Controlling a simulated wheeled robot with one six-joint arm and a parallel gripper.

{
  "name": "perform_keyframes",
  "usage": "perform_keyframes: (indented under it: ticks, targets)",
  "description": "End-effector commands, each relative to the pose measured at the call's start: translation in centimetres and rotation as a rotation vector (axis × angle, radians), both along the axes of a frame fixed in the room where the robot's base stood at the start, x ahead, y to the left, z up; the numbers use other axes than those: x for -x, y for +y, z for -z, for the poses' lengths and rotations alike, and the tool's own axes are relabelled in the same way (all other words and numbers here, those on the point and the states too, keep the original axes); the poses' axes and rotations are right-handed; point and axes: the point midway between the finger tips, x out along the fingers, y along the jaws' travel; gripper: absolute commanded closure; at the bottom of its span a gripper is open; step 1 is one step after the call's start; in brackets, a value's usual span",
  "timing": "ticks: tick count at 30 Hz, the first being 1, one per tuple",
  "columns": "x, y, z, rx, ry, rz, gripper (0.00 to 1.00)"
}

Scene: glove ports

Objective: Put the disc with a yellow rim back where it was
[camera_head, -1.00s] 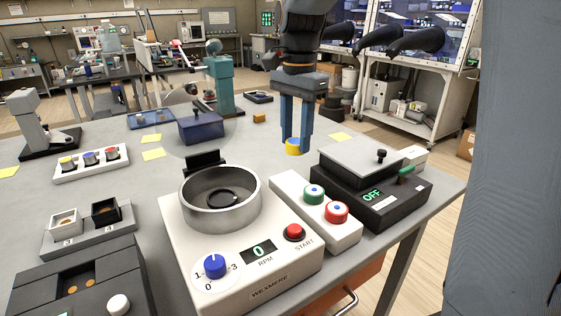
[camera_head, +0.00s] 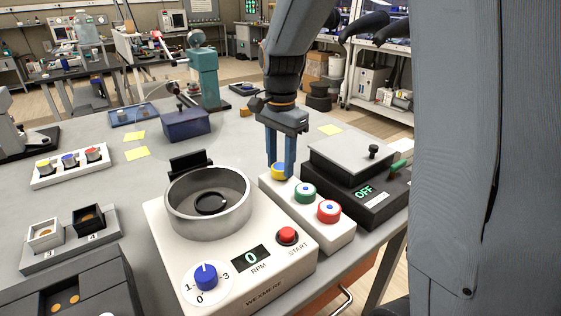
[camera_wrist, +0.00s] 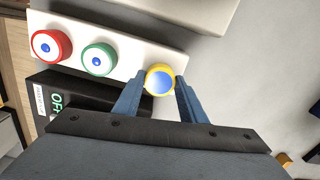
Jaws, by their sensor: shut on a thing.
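The disc with a yellow rim (camera_head: 279,171) has a blue top face and is between the fingers of my gripper (camera_head: 281,172). It also shows in the wrist view (camera_wrist: 160,81), with a finger on each side of it. My gripper (camera_wrist: 160,88) is shut on it. The disc is at the far end of the white block (camera_head: 335,234), in line with a green-rimmed disc (camera_head: 305,192) and a red-rimmed disc (camera_head: 328,211). I cannot tell whether the disc rests on the block or is just above it.
The dark box with an OFF display (camera_head: 378,194) and a lidded top stands close on the right. The WEXMERE machine (camera_head: 165,225) with its round bowl stands on the left. A white rack with three capped pieces (camera_head: 88,170) is at the far left. The table behind my gripper is mostly clear.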

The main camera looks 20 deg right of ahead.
Motion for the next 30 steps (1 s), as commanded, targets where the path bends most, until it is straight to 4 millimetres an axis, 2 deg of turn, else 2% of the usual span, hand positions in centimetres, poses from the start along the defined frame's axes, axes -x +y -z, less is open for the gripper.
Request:
perform_keyframes:
  ticks: [11, 12, 15, 25, 30]
  targets:
    - [0.0, 0.0, 0.7, 0.000, 0.000, 0.000, 0.88]
    - [0.0, 0.0, 0.7, 0.000, 0.000, 0.000, 0.61]
    - [0.0, 0.0, 0.7, 0.000, 0.000, 0.000, 0.44]
    - [0.0, 0.0, 0.5, 0.000, -0.001, 0.000, 0.44]
    - [-0.1, 0.0, -1.3, 0.000, -0.004, 0.000, 0.44]
